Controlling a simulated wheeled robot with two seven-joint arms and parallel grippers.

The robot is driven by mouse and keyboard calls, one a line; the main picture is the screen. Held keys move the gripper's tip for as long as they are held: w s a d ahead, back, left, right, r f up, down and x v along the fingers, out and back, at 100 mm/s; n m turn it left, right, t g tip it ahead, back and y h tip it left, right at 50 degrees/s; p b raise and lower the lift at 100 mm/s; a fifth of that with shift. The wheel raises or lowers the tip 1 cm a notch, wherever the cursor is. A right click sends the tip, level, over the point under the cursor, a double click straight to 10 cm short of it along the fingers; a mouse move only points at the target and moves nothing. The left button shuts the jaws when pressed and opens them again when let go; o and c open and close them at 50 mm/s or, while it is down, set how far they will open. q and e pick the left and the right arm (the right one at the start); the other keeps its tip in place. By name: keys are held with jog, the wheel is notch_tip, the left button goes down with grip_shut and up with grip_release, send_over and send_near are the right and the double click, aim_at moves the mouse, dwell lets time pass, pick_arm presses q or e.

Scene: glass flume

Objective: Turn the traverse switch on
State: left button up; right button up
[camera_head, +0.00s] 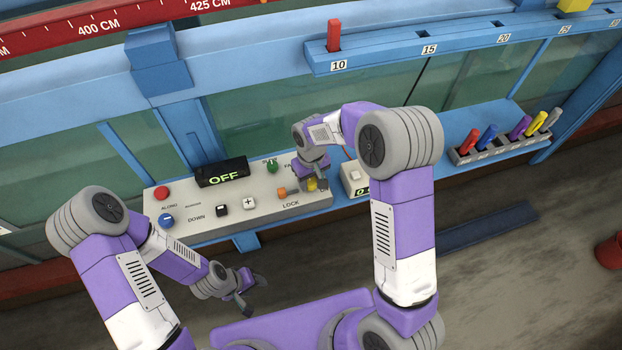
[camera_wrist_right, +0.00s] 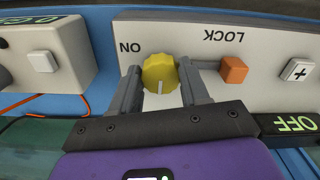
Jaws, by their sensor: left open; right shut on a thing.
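The traverse switch, a yellow ribbed knob (camera_wrist_right: 160,72) with a white mark, sits on the pale control panel (camera_head: 180,220). In the right wrist view the printed ON is upside down beside the knob, and the mark points toward the bottom of the picture, not at ON. My right gripper (camera_wrist_right: 160,82) has its fingers on both sides of the knob and is shut on it. In the head view this gripper (camera_head: 311,183) partly hides the knob. The black display (camera_head: 221,172) reads OFF. My left gripper (camera_head: 250,294) is open and empty in front of the panel.
An orange lever (camera_head: 287,192) by LOCK is close to the knob. Red (camera_head: 161,193), blue (camera_head: 166,219) and green (camera_head: 271,166) controls are on the panel. A small box (camera_head: 354,178) stands to its right. A rack (camera_head: 505,147) holds several coloured pegs.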

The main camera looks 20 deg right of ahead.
aim_at(309, 181)
jog(key=m, duration=0.3)
jog(key=shift+a+m+b, duration=0.1)
jog(key=shift+m+b, duration=0.2)
jog(key=shift+b, duration=0.05)
jog(key=m, duration=0.4)
jog(key=shift+a+m, duration=0.1)
jog(key=shift+m, duration=0.2)
jog(key=m+p, duration=0.1)
jog(key=m, duration=0.3)
jog(key=shift+w+r+m, duration=0.1)
jog(key=shift+m, duration=0.2)
jog(key=shift+w+a+m+p, duration=0.1)
jog(key=shift+m+p, duration=0.8)
jog(key=shift+m, duration=1.3)
jog(key=o, duration=1.1)
jog(key=shift+c, duration=0.2)
notch_tip(309, 181, up, 8)
jog(key=shift+f+p, duration=0.25)
jog(key=shift+p, duration=0.05)
